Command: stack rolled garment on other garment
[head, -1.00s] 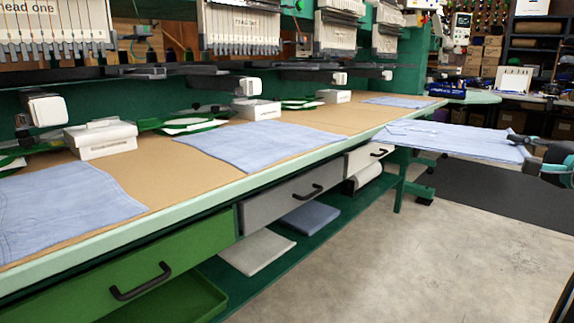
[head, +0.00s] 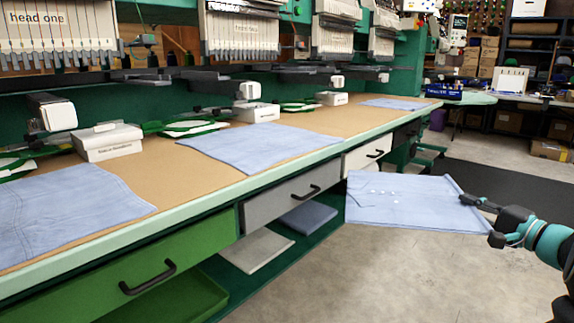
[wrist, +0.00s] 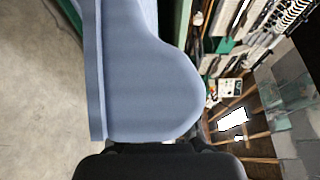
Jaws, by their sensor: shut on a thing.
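My gripper (head: 474,202) is shut on the right edge of a light blue garment (head: 405,203). The garment is held out flat above the floor, in front of the long table, with a few small white spots on it. In the wrist view it fills the middle (wrist: 145,85), with a curved end, and the black gripper (wrist: 155,146) is at its edge. Other light blue garments lie flat on the table: one at the near left (head: 65,210), one in the middle (head: 258,145) and one at the far end (head: 395,103). I cannot make out a rolled shape.
The tan table (head: 170,170) has a green drawer (head: 140,260), a grey drawer (head: 290,193) and a white drawer (head: 365,155). A pale folded cloth (head: 257,249) and a blue one (head: 308,216) lie on the low shelf. Embroidery heads hang above. Open floor (head: 400,280) lies right.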

